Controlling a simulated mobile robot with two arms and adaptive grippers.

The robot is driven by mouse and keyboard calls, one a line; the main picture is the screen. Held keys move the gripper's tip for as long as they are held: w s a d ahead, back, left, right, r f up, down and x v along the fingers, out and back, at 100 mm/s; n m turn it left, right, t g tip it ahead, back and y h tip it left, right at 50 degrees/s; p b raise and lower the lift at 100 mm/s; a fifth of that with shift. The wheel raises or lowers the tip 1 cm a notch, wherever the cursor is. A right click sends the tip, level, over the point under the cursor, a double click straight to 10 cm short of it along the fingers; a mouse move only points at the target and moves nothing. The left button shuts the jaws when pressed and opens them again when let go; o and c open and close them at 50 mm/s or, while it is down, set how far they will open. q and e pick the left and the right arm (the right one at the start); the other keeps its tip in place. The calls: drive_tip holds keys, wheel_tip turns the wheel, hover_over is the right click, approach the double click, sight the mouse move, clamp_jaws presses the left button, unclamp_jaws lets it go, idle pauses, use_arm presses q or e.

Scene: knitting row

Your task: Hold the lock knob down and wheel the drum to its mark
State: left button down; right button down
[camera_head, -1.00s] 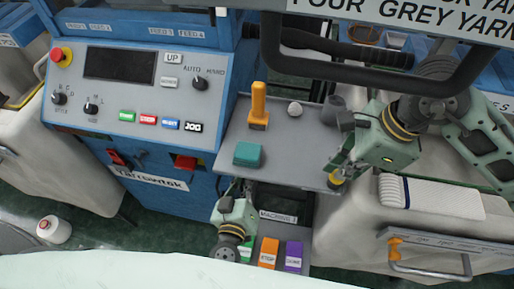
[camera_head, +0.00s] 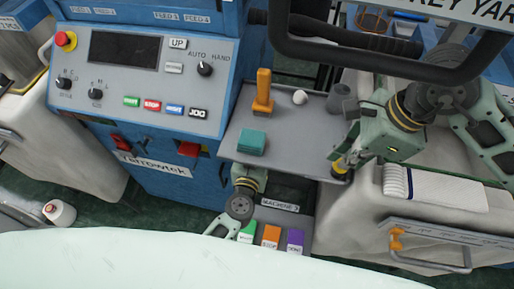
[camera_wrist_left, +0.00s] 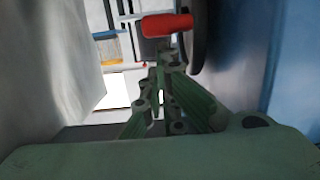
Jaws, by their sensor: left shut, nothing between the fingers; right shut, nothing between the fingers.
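In the left wrist view, my left gripper (camera_wrist_left: 165,65) is shut and empty, with its tips just below a red handle (camera_wrist_left: 168,24). A dark curved rim (camera_wrist_left: 200,35) stands beside that handle, perhaps part of the drum's wheel; I cannot tell whether the tips touch the handle. My right gripper (camera_head: 346,157) is shut at the tray's right edge, beside a yellow-and-dark piece (camera_head: 340,166). I cannot tell whether that is the lock knob. The drum and its mark are not clearly seen.
The grey tray (camera_head: 290,160) holds a yellow-orange upright tool (camera_head: 263,92), a teal block (camera_head: 252,142), a white ball (camera_head: 300,97) and a grey cup (camera_head: 340,97). The blue control panel (camera_head: 145,75) stands left. A dark bar (camera_head: 385,64) crosses above my right arm.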

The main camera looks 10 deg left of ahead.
drive_tip(key=shift+f, duration=0.15)
use_arm(q)
drive_tip(key=shift+w+f, duration=0.1)
drive_tip(key=shift+w, duration=0.4)
drive_tip(key=shift+s+f, duration=0.2)
drive_tip(key=shift+f, duration=0.7)
drive_tip(key=s, duration=1)
drive_tip(key=shift+r, duration=0.15)
drive_tip(key=shift+s, duration=0.1)
